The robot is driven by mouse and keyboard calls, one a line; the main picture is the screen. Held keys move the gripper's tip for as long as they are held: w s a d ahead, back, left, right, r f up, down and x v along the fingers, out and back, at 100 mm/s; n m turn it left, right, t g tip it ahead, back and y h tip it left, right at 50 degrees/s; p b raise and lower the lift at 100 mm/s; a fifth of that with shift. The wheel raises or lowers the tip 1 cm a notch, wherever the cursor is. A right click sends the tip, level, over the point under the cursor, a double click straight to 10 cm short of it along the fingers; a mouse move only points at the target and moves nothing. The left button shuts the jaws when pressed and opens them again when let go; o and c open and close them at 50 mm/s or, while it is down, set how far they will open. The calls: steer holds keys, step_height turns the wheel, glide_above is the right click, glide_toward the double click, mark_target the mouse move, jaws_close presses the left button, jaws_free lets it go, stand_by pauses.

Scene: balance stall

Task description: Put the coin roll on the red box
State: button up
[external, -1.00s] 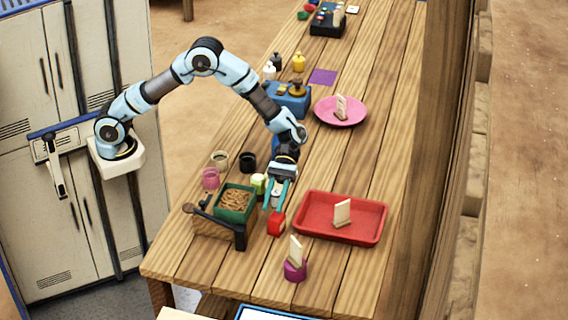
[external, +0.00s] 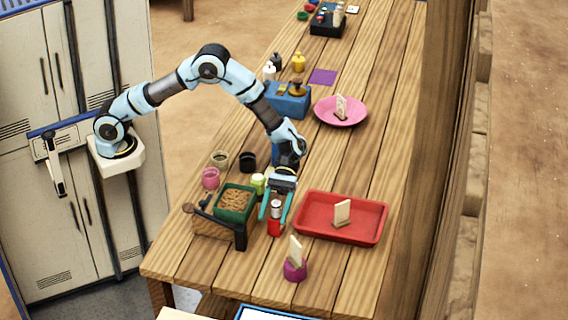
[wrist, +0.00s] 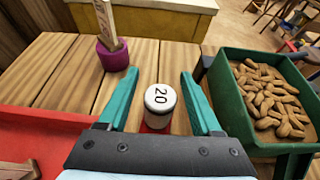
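The coin roll (wrist: 160,101), a pale cylinder with "20" on its top, stands upright between my fingers in the wrist view. In the external view the coin roll (external: 276,208) stands on the red box (external: 274,228). A bit of the red box (wrist: 153,129) shows under it in the wrist view; the rest is hidden. My gripper (wrist: 159,76) is open, with a teal finger on each side of the roll and visible gaps to both. In the external view my gripper (external: 274,214) points down over the red box.
A green box of peanuts (external: 236,203) on a wooden stand is close on the left. A red tray (external: 345,238) with a card lies to the right. A purple card holder (external: 295,270) is in front. Several small jars stand behind the peanuts.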

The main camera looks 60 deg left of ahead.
steer(key=shift+r, duration=0.15)
steer(key=b+v, duration=0.2)
steer(key=v, duration=1)
steer(key=shift+b, duration=0.35)
